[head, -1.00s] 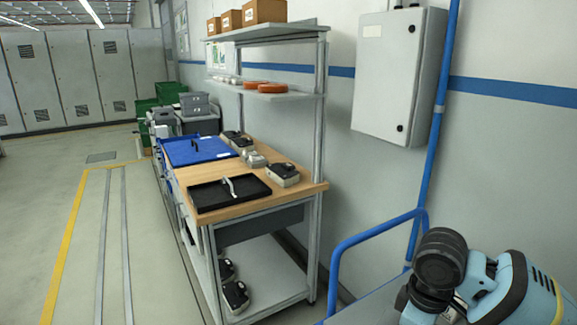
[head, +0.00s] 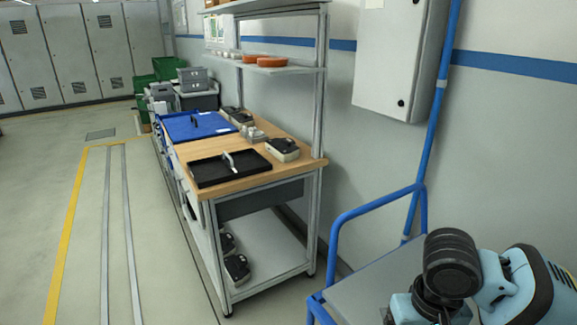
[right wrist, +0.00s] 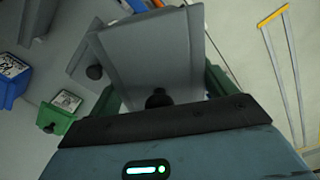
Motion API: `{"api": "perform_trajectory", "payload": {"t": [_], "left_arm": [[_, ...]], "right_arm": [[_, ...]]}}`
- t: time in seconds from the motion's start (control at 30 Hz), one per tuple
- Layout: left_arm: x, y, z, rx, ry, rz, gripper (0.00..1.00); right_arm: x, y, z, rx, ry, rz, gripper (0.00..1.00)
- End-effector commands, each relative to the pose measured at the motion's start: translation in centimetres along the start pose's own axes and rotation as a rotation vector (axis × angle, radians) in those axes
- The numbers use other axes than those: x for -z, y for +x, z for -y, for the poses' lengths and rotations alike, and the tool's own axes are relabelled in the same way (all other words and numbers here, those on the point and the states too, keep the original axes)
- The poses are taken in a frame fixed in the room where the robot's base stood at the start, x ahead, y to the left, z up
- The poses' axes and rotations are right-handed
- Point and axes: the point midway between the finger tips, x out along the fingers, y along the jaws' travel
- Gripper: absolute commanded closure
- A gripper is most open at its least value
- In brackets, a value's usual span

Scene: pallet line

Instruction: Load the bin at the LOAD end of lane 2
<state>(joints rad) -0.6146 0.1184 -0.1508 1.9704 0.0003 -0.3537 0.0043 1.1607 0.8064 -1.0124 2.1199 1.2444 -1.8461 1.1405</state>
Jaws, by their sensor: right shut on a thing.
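In the right wrist view my right gripper (right wrist: 160,125) fills the bottom, with a lit green light on its body. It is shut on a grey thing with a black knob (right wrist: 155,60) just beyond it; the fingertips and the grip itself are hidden. Green walls show on both sides of this grey thing. A blue bin (right wrist: 10,85) and a green bin (right wrist: 55,122), both with label cards, stand at the left. In the head view only my right arm shows at the lower right, its gripper out of frame. My left gripper is in no view. No lane number is legible.
A wooden bench (head: 262,172) holds a black tray (head: 205,181), a blue mat (head: 180,133) and several small devices. A blue-railed cart (head: 345,222) stands at the right. Green crates (head: 145,85) and grey crates (head: 197,98) stand behind. The floor left of the bench is clear.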

Motion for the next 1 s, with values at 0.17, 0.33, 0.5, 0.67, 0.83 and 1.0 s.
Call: {"api": "perform_trajectory", "payload": {"t": [0.17, 0.33, 0.5, 0.67, 0.83, 1.0], "left_arm": [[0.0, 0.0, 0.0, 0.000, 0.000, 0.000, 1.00], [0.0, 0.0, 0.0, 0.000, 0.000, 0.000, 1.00], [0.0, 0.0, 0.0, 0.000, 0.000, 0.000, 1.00], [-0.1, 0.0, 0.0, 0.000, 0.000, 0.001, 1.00], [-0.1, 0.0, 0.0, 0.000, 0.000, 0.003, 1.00], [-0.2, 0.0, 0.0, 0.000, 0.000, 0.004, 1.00]], "right_arm": [[0.0, -0.1, 0.0, 0.001, 0.009, -0.002, 0.60], [0.0, -0.1, 0.0, 0.001, 0.008, -0.002, 0.60], [0.3, -0.1, 0.0, 0.001, -0.021, -0.004, 0.60], [1.2, -0.2, -0.1, -0.001, -0.130, -0.009, 0.60], [2.7, -0.3, -0.4, -0.003, -0.307, -0.015, 0.60], [4.2, -0.4, -0.7, -0.006, -0.488, -0.019, 0.60]]}}
